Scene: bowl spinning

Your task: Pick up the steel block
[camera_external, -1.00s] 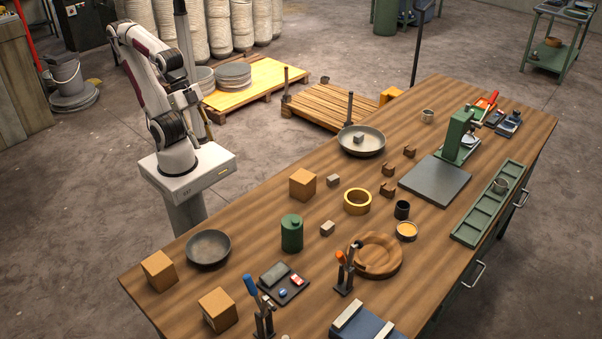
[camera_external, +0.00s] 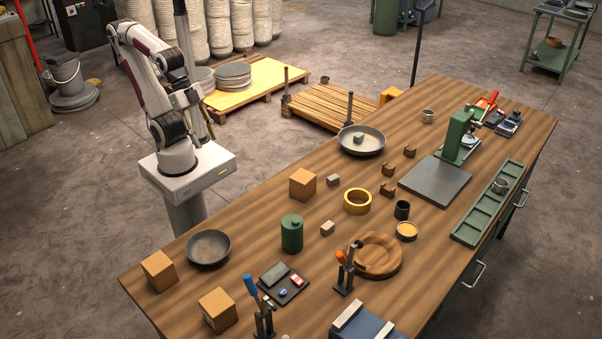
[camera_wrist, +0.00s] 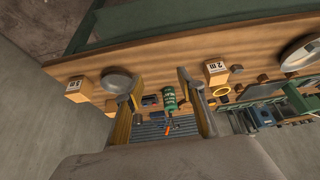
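Small grey blocks sit on the wooden workbench (camera_external: 290,215): one grey block (camera_external: 333,180) beside a wooden cube, another grey block (camera_external: 327,228) right of the green canister, and a third grey block (camera_external: 358,138) inside the shallow pan at the back. I cannot tell by look which is the steel one. My gripper (camera_wrist: 160,80) is open and empty in the wrist view, its two yellowish fingers spread apart. In the external view my arm stands left of the bench, with the gripper folded near it, away from all the blocks.
Wooden cubes (camera_external: 302,184), a green canister (camera_external: 292,233), a dark bowl (camera_external: 208,247), a brass ring (camera_external: 357,201) and a round wooden tray (camera_external: 388,262) crowd the bench. Upright tools (camera_external: 345,272) stand near the front. A green press (camera_external: 457,137) stands at the right. Bare wood lies between them.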

